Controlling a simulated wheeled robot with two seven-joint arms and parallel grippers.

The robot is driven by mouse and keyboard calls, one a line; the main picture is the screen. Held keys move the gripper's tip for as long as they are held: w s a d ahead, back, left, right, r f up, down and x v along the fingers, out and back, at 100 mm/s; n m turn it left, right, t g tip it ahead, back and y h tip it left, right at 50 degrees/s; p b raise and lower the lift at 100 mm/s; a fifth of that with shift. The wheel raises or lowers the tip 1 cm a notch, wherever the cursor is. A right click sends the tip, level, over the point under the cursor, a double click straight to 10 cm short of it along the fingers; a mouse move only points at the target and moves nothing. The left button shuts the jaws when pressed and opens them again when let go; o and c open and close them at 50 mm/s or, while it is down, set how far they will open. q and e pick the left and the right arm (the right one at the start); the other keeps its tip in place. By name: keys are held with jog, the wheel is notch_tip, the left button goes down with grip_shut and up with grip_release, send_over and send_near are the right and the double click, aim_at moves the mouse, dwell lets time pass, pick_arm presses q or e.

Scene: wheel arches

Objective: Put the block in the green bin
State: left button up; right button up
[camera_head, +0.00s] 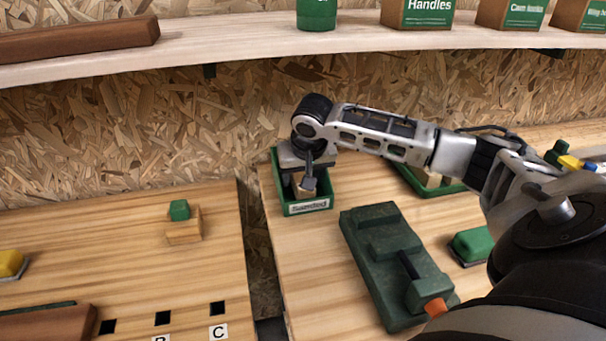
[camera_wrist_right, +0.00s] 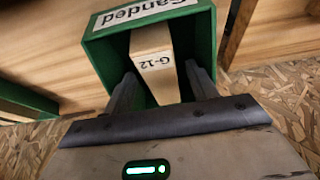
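The green bin (camera_head: 279,185) stands at the back of the right bench; its label reads "Sanded" in the right wrist view (camera_wrist_right: 205,70). A pale wooden block (camera_wrist_right: 153,60) marked G-12 is inside the bin, and part of it shows in the head view below the gripper. My right gripper (camera_head: 308,182) reaches down into the bin. Its two fingers (camera_wrist_right: 162,82) stand on either side of the block, with a narrow gap seeming to show at each side, so it looks open around the block. My left gripper is in neither view.
A dark green tool (camera_head: 385,260) with an orange tip lies in front of the bin. Another green tray (camera_head: 440,185) is behind my right arm. A wooden block (camera_head: 184,230) with a green cube (camera_head: 179,210) sits on the left bench. A shelf (camera_head: 250,47) runs above.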

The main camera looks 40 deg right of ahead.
jog(key=shift+v, duration=3.9)
jog(key=shift+w, duration=0.1)
